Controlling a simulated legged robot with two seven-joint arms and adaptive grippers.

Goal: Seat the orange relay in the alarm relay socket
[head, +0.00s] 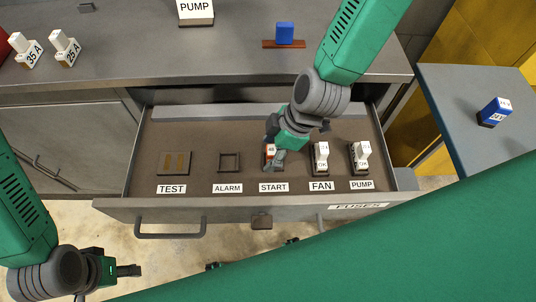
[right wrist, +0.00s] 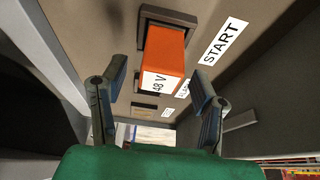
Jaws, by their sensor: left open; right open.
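The orange relay (head: 269,152), marked 48 V in the right wrist view (right wrist: 165,55), stands in the socket above the START label (head: 273,188) in the open drawer. The alarm relay socket (head: 229,161), a dark square frame above the ALARM label (head: 227,188), is empty. My right gripper (head: 275,150) is open over the orange relay and partly hides it. In the right wrist view its fingers (right wrist: 160,88) are spread either side of the relay's near end, apart from it. My left gripper (head: 128,271) is open and empty at the lower left, outside the drawer.
White fuses stand in the FAN (head: 321,157) and PUMP (head: 360,156) sockets. The TEST socket (head: 174,163) is at the left. The worktop (head: 120,60) carries two white fuses and a blue block (head: 285,33). A blue relay (head: 494,112) lies on the right side table.

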